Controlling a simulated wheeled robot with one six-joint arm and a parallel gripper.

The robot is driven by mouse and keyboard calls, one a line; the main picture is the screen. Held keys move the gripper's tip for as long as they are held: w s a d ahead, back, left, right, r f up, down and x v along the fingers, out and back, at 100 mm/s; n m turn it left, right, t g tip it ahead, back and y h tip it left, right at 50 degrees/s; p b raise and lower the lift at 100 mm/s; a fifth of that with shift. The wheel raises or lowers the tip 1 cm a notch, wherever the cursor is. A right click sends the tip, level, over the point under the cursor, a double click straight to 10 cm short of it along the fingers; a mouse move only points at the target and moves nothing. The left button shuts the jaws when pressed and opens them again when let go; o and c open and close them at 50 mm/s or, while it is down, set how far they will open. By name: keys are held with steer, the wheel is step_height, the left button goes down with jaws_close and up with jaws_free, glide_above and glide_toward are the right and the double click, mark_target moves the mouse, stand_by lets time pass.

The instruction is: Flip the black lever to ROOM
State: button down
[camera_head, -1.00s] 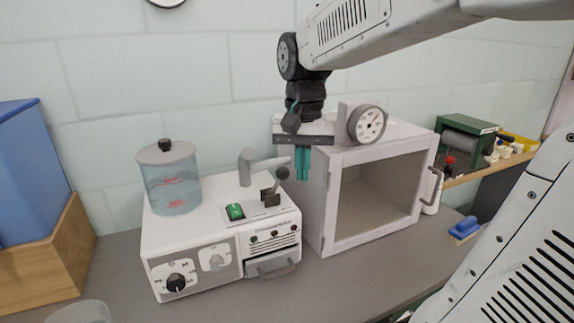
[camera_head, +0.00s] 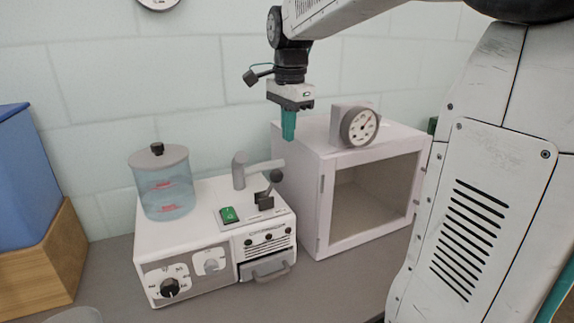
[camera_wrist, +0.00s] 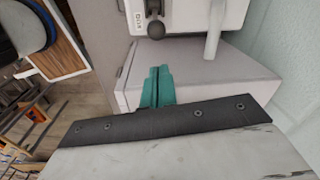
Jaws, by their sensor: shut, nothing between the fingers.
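The black lever (camera_head: 268,190) with a round knob stands on top of a white machine (camera_head: 185,240), near its right rear side. In the wrist view the lever's knob (camera_wrist: 155,29) shows at the top. My gripper (camera_head: 288,138) is shut and empty, with teal fingers pointing down. It hangs in the air above and slightly right of the lever, apart from it. The fingers also show in the wrist view (camera_wrist: 157,85). The lettering beside the lever is too small to read in the head view.
A grey spout (camera_head: 240,170) stands just behind the lever. A green switch (camera_head: 228,214) is to its left, and a lidded clear jar (camera_head: 163,185) stands further left. A white cabinet (camera_head: 310,215) with a dial gauge (camera_head: 360,126) stands close on the right.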

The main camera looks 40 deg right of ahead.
glide_toward(270, 188)
steer(key=d+f, duration=0.5)
steer(key=shift+w+f, duration=0.25)
steer(key=shift+f, duration=0.15)
steer(key=shift+a+r+h, duration=0.15)
steer(key=shift+r+h, duration=0.1)
steer(key=shift+h, duration=0.05)
steer(key=shift+w+a+r+h, duration=0.1)
steer(key=shift+a+r+h, duration=0.05)
steer(key=shift+a+h, duration=0.2)
steer(key=shift+a+r+g+h, duration=0.2)
steer(key=shift+a+g+h, duration=0.1)
steer(key=shift+h, duration=0.15)
steer(key=h, duration=0.1)
steer(key=a+h, duration=0.1)
steer(key=a+r+h, duration=0.1)
steer(key=shift+w+a, duration=0.25)
steer(key=shift+w, duration=0.05)
steer(key=a+h, duration=0.1)
steer(key=a+g+h, duration=0.1)
steer(key=shift+w+a+h, duration=0.1)
steer(key=shift+w+h, duration=0.15)
steer(key=shift+h, duration=0.15)
steer(key=shift+w+a+f+g+h, duration=0.1)
steer(key=shift+w+a+g+h, duration=0.05)
steer(key=shift+a+h, duration=0.65)
steer(key=shift+w+a+f+g+h, duration=0.15)
steer(key=shift+a+h, duration=0.45)
steer(key=shift+a, duration=0.25)
